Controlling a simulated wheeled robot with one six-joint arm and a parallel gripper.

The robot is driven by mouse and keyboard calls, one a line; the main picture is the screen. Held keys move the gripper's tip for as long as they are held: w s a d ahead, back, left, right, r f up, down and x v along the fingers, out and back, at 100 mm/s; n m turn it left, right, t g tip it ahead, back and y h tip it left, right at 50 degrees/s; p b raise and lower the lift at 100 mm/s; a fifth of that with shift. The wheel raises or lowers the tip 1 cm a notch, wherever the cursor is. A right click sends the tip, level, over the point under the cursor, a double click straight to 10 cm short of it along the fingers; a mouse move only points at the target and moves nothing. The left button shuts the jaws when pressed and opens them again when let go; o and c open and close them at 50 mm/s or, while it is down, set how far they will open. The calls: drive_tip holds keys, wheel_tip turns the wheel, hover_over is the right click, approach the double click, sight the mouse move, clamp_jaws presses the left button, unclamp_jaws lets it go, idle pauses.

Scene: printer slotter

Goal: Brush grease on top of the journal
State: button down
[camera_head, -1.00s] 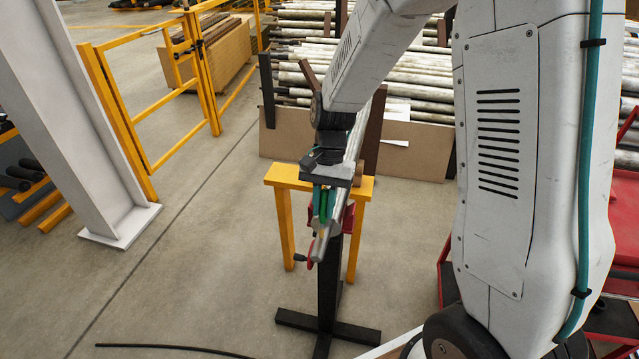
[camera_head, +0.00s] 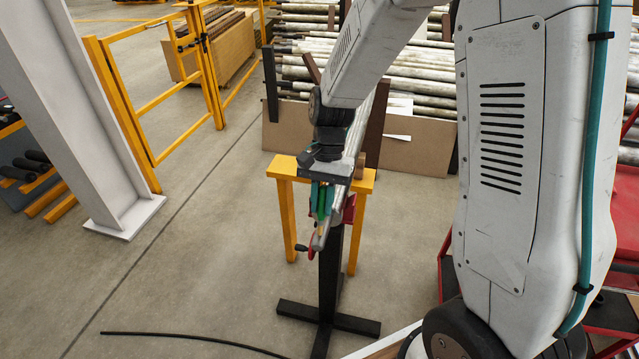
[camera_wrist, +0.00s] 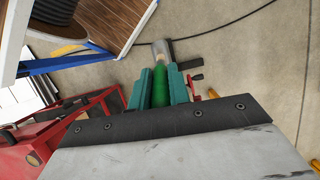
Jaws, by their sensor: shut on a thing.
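My gripper (camera_head: 321,205) is shut on a green-handled brush (camera_wrist: 162,84). In the wrist view its handle sits between the two teal fingers. The silver shaft (camera_head: 320,240), seemingly the piece with the journal, lies lengthwise beneath my gripper on a black stand (camera_head: 328,290). Its near end also shows beyond the brush in the wrist view (camera_wrist: 168,47). The brush's tip overlaps the shaft end there; I cannot tell if they touch. My wrist and fingers hide the middle of the shaft, and no grease can be made out.
A yellow trestle (camera_head: 288,215) stands under the shaft's farther part. A red hand crank (camera_head: 304,248) juts out beside the stand. A black cable (camera_head: 190,336) lies on the floor. A pipe rack fills the back; a yellow gate (camera_head: 170,100) and grey column (camera_head: 95,130) stand left.

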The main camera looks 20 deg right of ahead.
sight(320, 224)
drive_tip(key=shift+s+a, duration=0.5)
drive_tip(key=shift+s, duration=0.15)
drive_tip(key=shift+s+r, duration=0.15)
drive_tip(key=shift+r, duration=3.9)
drive_tip(key=shift+a+f, duration=0.1)
drive_tip(key=shift+f, duration=0.05)
drive_tip(key=shift+f, duration=0.4)
